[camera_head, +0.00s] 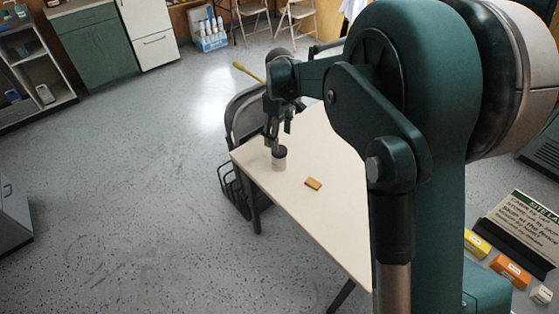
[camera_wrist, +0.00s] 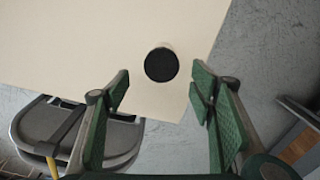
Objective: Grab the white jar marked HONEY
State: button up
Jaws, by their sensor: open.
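A white jar with a black lid (camera_head: 279,160) stands upright near the far left corner of the cream table (camera_head: 318,146). Its marking is too small to read in the head view. In the wrist view the jar is seen from above, its round black lid (camera_wrist: 161,65) near the table's corner. My gripper (camera_head: 279,141) is just above the jar in the head view. In the wrist view my gripper (camera_wrist: 160,82) is open, with its green fingers apart on either side below the lid. Nothing is between the fingers that I can see as held.
An orange-brown block (camera_head: 313,184) lies on the table near the jar. A dark folding chair (camera_head: 243,112) stands at the table's far left edge and shows in the wrist view (camera_wrist: 50,128). The rest of the visible tabletop is clear.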

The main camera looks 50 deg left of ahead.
aim_at(280, 152)
notch_tip(280, 152, down, 6)
jog(key=shift+f, duration=0.2)
jog(key=shift+f, duration=1.25)
jog(key=shift+s+f+b, duration=0.15)
jog(key=shift+f+b, duration=0.8)
jog(key=shift+f, duration=1.7)
jog(key=c, duration=1.1)
